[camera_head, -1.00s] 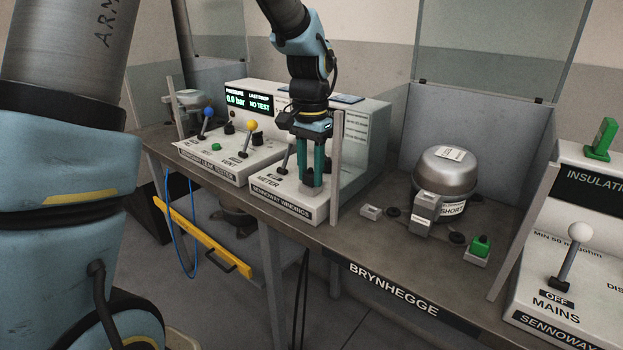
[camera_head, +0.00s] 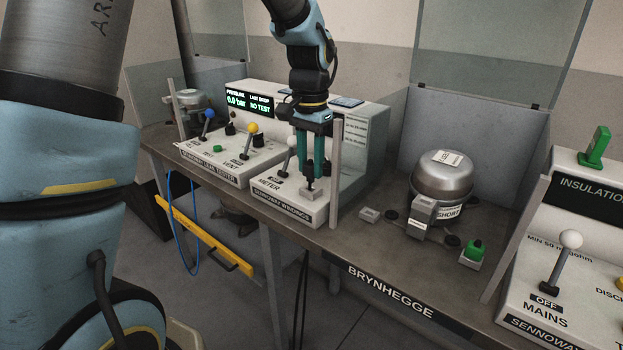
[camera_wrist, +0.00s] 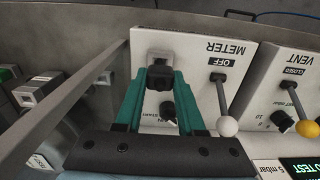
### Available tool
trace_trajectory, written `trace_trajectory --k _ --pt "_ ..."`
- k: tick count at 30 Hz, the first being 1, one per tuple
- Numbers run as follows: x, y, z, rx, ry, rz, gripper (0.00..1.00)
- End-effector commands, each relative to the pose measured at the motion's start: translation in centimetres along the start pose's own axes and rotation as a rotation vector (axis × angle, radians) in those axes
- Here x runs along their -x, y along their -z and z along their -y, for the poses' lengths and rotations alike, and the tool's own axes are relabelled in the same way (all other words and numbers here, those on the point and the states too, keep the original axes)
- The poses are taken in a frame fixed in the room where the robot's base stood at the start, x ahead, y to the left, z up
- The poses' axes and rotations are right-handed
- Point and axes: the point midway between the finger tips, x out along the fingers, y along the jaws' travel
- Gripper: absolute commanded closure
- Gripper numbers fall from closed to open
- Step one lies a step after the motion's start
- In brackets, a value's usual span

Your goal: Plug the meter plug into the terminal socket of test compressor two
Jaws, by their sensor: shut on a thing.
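My gripper (camera_head: 310,182) is shut on a black meter plug (camera_wrist: 160,77), pointing down at the front of the white meter box (camera_head: 317,209). The plug is over a small grey holder (camera_head: 307,194); I cannot tell whether it sits in it or just clears it. A silver domed compressor (camera_head: 443,175), with a label reading "SHORT", stands to the right on the bench, well apart from my gripper. A grey terminal housing (camera_head: 422,212) is at its front; its socket opening cannot be made out. No number marks this compressor as two.
A white-knobbed lever (camera_wrist: 227,126) marked OFF stands close beside my gripper. An upright grey post (camera_head: 336,172) is on its other side. The leak tester (camera_head: 221,165) is left.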

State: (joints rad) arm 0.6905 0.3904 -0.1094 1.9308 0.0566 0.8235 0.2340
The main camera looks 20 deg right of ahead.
Motion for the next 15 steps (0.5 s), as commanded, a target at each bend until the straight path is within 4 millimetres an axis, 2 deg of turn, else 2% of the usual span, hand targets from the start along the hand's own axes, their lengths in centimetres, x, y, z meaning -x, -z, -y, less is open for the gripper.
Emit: trace_trajectory --k 15 --pt "2.2 0.0 0.0 0.0 0.0 0.0 1.0"
